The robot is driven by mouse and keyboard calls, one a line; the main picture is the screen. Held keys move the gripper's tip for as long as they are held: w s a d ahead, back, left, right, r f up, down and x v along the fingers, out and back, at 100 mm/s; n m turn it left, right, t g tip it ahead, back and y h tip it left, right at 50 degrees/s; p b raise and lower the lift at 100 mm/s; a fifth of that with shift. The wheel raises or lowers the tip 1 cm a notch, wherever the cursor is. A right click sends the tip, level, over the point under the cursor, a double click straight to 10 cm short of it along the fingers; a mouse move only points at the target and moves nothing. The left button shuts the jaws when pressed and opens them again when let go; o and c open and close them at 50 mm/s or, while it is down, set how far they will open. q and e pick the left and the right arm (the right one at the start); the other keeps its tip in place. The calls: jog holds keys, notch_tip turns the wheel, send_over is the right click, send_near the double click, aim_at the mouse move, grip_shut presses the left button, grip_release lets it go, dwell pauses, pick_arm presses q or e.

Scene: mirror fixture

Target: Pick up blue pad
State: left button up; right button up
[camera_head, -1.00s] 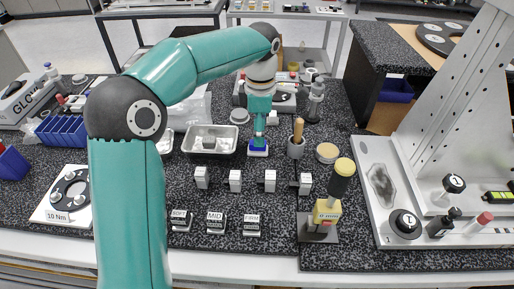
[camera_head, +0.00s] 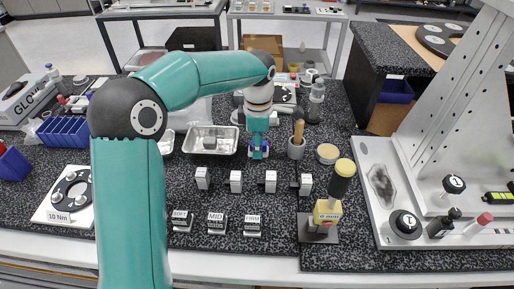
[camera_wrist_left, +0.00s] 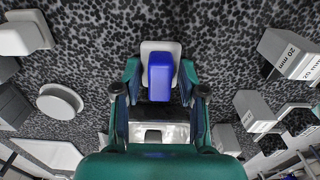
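The blue pad (camera_wrist_left: 160,76) sits on a small white base (camera_wrist_left: 161,47) on the speckled bench. In the wrist view, the two fingers of my left gripper (camera_wrist_left: 160,82) are spread on either side of the pad, with a gap visible on each side. In the head view, my left gripper (camera_head: 258,152) points down at the pad, and its fingers hide most of it. My right gripper is not in view.
A metal tray (camera_head: 227,145) stands just left of the gripper. A grey cup (camera_head: 296,149) with a wooden-handled tool stands close on the right. Several white blocks (camera_head: 236,180) line up in front. A grey fixture (camera_head: 372,215) occupies the right side.

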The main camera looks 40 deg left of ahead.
pick_arm(q)
jog(key=shift+r, duration=0.15)
jog(key=shift+c, duration=0.4)
jog(key=shift+r, duration=0.65)
notch_tip(320, 180, up, 18)
jog(key=p, duration=0.3)
jog(key=shift+r+p, duration=0.25)
jog(key=shift+p, duration=0.1)
jog(key=shift+o, duration=1.2)
jog(key=c, duration=0.3)
